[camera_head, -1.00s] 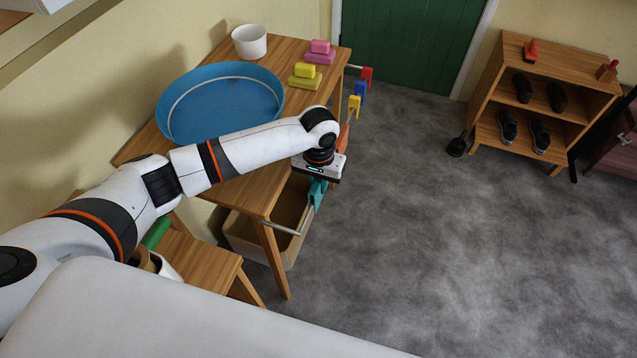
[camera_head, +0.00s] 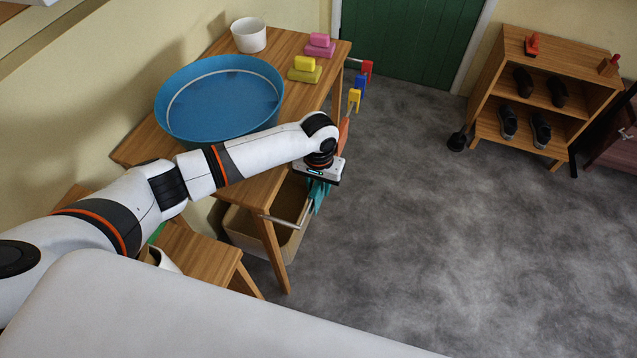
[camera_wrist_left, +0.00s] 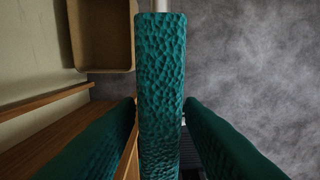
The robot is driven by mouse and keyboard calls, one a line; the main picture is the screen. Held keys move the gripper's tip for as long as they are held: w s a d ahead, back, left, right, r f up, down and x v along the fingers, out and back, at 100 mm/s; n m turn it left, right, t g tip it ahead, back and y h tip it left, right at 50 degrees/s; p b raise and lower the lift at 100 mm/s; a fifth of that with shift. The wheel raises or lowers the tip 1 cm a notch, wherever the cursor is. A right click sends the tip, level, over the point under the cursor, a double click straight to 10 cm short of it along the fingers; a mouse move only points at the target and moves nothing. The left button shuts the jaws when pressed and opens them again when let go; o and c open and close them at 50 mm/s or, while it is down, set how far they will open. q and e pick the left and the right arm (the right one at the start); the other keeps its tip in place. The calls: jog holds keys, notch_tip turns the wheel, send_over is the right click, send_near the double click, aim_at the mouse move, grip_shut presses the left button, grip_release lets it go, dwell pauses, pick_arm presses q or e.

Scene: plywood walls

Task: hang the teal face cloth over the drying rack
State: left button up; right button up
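The teal face cloth (camera_head: 319,193) is just below my left gripper (camera_head: 319,181) at the table's right side, by the pale bar of the drying rack (camera_head: 281,221). In the left wrist view the cloth (camera_wrist_left: 161,85) lies as a long strip in line with the rack bar (camera_wrist_left: 160,5), apparently over it. Teal flaps with the same texture spread out on both sides of the strip. My left fingertips are hidden by the hand and cloth, so I cannot tell whether they still grip it. My right gripper is not in view.
The wooden table (camera_head: 232,198) holds a blue basin (camera_head: 220,98), white pot (camera_head: 248,34) and soaps. Red, blue and yellow clips (camera_head: 354,98) are on the rack's far part. A tan bin (camera_head: 243,232) stands below. The floor to the right is clear up to the shoe shelf (camera_head: 545,95).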

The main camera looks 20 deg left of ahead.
pick_arm(q)
jog(key=shift+o, duration=0.4)
jog(key=shift+r, duration=0.35)
notch_tip(320, 180, up, 11)
jog(key=shift+r+p, duration=0.15)
jog(key=shift+p, duration=0.25)
